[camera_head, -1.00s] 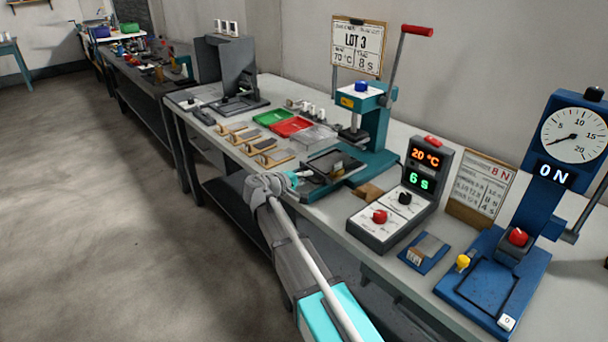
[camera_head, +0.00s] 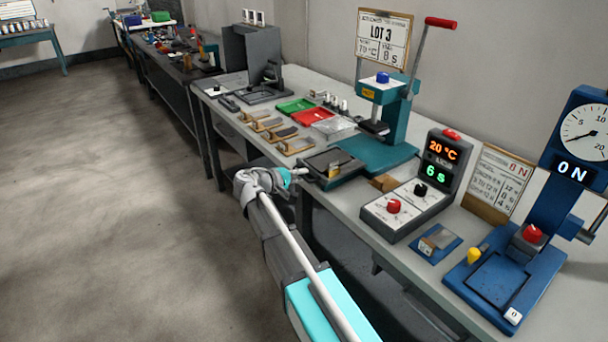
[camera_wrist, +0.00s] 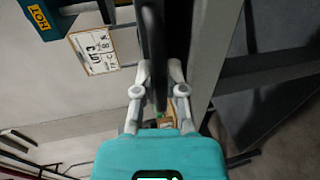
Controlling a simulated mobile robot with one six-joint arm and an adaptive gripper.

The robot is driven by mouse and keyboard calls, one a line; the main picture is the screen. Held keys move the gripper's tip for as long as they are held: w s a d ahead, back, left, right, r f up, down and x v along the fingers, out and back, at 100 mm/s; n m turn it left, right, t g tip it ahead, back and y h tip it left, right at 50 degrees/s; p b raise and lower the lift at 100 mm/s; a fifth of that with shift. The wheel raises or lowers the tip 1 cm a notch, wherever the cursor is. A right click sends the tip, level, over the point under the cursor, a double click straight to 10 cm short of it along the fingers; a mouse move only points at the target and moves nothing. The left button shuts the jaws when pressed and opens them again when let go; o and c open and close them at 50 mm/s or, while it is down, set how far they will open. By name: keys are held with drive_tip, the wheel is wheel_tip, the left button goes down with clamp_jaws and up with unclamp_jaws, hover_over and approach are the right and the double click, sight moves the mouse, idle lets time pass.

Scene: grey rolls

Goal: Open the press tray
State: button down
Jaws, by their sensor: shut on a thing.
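The press tray (camera_head: 345,179) is a dark flat tray at the bench's front edge. It sits drawn out in front of the teal press (camera_head: 396,118), and the press's teal base plate shows bare behind it. A small yellowish piece (camera_head: 335,170) is on the tray. My gripper (camera_head: 302,173) is at the tray's front left side; its fingertips are small and partly hidden in the head view. In the wrist view my gripper (camera_wrist: 160,78) has its two fingers closed on a dark bar of the tray (camera_wrist: 154,40), seen edge-on. The press's red-tipped lever (camera_head: 440,22) is up.
A control box (camera_head: 408,208) reading 20 °C and 6 s stands right of the tray. A blue gauge device (camera_head: 510,260) is further right. Red (camera_head: 312,117) and green (camera_head: 295,106) trays and several wooden-based pieces lie left. Open floor lies left of the bench.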

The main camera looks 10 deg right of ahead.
drive_tip(key=shift+w, duration=0.2)
drive_tip(key=c, duration=0.7)
unclamp_jaws()
drive_tip(key=shift+w+d, duration=0.1)
